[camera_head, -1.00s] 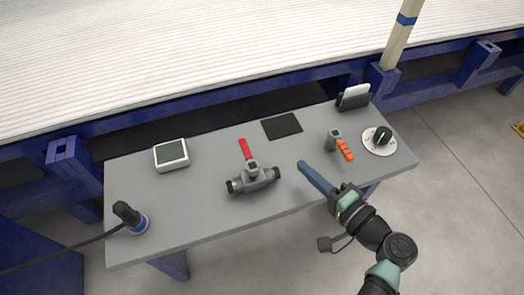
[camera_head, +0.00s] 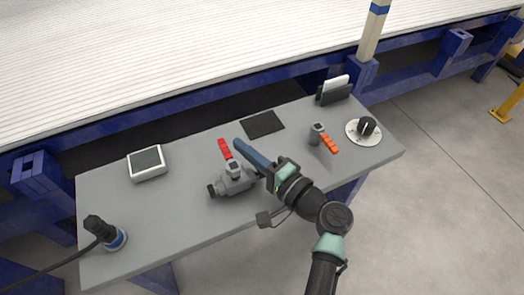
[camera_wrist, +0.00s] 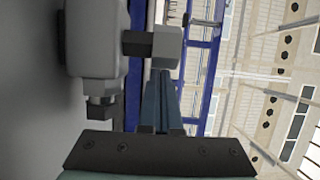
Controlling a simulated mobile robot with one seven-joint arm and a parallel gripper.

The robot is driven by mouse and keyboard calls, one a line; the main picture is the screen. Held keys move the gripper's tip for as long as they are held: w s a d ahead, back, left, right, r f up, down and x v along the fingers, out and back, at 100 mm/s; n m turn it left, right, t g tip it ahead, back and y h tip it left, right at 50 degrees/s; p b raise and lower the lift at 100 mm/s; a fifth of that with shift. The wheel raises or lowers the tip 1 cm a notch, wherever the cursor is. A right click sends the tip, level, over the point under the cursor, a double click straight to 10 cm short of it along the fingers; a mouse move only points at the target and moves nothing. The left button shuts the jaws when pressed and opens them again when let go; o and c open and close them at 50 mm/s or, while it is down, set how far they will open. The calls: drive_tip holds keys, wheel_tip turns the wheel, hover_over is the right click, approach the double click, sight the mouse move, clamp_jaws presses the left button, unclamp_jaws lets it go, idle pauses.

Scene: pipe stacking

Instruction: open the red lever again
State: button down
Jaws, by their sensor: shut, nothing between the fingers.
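The grey valve (camera_head: 232,184) lies on the table, left of centre, with its red lever (camera_head: 225,149) pointing away toward the table's back edge, in line with the stem and across the pipe body. My gripper (camera_head: 239,144) is shut and empty, its blue fingers just right of the lever; I cannot tell if they touch. In the wrist view, the grey valve body (camera_wrist: 95,40) fills the upper left. The shut fingers (camera_wrist: 162,82) point toward the grey block on the valve's stem (camera_wrist: 166,46). The red lever is hidden in that view.
A smaller grey part with an orange lever (camera_head: 328,142) and a round dial with a black knob (camera_head: 366,129) are at the right. A dark pad (camera_head: 262,123) lies behind. A white box (camera_head: 147,163) and a corded cylinder (camera_head: 105,233) are at the left.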

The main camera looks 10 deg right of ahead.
drive_tip(key=shift+s+a, duration=0.3)
drive_tip(key=shift+a, duration=0.25)
